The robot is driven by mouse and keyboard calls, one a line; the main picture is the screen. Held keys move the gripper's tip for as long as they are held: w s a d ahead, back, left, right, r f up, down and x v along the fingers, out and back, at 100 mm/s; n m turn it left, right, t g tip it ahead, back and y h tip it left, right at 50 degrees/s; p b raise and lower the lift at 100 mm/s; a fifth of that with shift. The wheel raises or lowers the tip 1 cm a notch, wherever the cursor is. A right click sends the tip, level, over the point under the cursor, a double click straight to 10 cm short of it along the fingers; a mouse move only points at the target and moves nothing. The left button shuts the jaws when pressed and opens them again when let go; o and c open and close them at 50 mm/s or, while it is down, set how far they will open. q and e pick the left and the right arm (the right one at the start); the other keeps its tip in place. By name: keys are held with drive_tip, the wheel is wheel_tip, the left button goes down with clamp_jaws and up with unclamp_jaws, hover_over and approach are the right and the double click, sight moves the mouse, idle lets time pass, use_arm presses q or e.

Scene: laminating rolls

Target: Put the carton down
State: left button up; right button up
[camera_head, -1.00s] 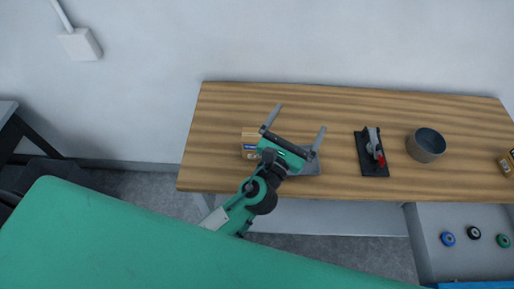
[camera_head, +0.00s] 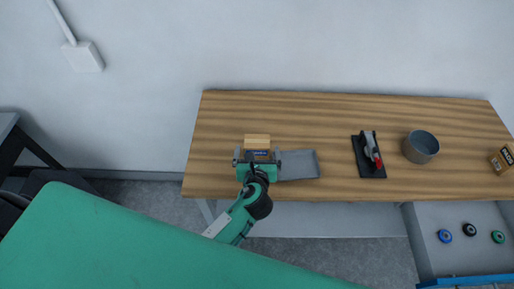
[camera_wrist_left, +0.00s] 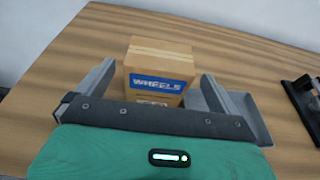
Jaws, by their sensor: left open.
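The carton (camera_head: 257,140) is a small brown cardboard box on the wooden table, near its front left. In the left wrist view the carton (camera_wrist_left: 160,62) stands upright with a blue "WHEELS" label facing me. My left gripper (camera_head: 258,158) is open at the carton's near side. In the wrist view its two fingers (camera_wrist_left: 158,74) stand on either side of the carton, with a visible gap at the left and a narrower one at the right. The gripper body hides the carton's lower front. My right gripper is not in view.
A flat grey tray (camera_head: 299,166) lies just right of the carton. Further right are a black stand with a red-tipped clamp (camera_head: 369,155), a grey round bowl (camera_head: 421,147) and another carton (camera_head: 502,160). The table behind the carton is clear.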

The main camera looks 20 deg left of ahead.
sight(257, 139)
use_arm(q)
drive_tip(key=p+x, duration=0.1)
drive_tip(key=x, duration=0.1)
drive_tip(key=r+p+x, duration=0.1)
drive_tip(key=x, duration=0.1)
drive_tip(key=shift+w+a+f, duration=0.1)
drive_tip(key=shift+w+a, duration=0.1)
drive_tip(key=shift+w, duration=0.25)
drive_tip(key=shift+w+a+f, duration=0.1)
drive_tip(key=shift+w+f, duration=0.1)
drive_tip(key=shift+w, duration=0.2)
drive_tip(key=c, duration=1.3)
drive_tip(key=shift+r, duration=0.15)
drive_tip(key=shift+c, duration=0.2)
